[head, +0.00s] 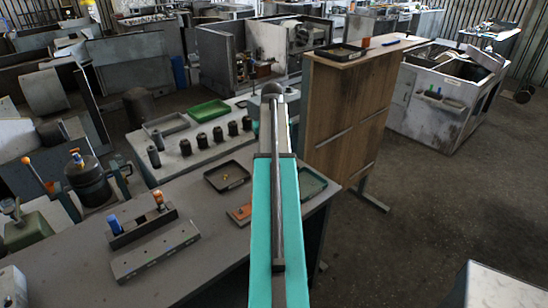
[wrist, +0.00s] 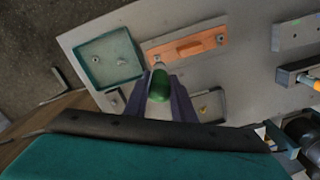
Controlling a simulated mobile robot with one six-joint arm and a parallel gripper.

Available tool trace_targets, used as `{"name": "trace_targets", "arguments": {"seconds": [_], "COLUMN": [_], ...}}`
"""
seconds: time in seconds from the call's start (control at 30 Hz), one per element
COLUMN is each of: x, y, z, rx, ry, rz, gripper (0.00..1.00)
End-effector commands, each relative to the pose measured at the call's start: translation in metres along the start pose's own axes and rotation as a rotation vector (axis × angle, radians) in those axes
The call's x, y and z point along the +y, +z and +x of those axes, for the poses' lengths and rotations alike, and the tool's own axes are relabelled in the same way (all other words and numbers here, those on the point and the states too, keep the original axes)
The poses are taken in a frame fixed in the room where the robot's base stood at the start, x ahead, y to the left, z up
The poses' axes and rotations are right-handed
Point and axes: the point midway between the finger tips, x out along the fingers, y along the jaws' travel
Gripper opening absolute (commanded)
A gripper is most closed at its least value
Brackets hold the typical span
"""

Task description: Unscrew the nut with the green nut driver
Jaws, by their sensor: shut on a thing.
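My gripper (wrist: 162,92) shows in the wrist view, its two purple-grey fingers closed on the green nut driver (wrist: 160,84). The green rounded handle faces my camera, and its shaft and tip are hidden. The gripper is above the table beside an orange plate (wrist: 187,47) with a raised bar. A small round fitting (wrist: 157,58) sits at the plate's left end and another (wrist: 220,38) at its right end; I cannot tell whether either is the nut. In the head view my arm hides the gripper and driver, and the orange plate (head: 238,215) shows left of the arm.
A teal tray (wrist: 138,70) with small pieces lies left of the plate. A dark tray (head: 210,180) holds a small brass-coloured piece. A rack (head: 143,228) with blue and orange handles stands at left, behind a grey block (head: 155,252). A wooden panel (head: 345,115) rises behind right.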

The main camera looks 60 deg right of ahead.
Motion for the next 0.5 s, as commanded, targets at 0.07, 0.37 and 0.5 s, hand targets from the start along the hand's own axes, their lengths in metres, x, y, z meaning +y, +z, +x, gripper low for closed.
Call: {"name": "trace_targets", "arguments": {"seconds": [0.07, 0.37, 0.5], "x": [0.004, 0.011, 0.012], "y": [0.000, 0.001, 0.001], "z": [0.000, 0.007, 0.015], "rx": [0.000, 0.000, 0.000], "ry": [0.000, 0.000, 0.000], "rz": [0.006, 0.015, 0.016], "gripper": [0.00, 0.00, 0.00]}}
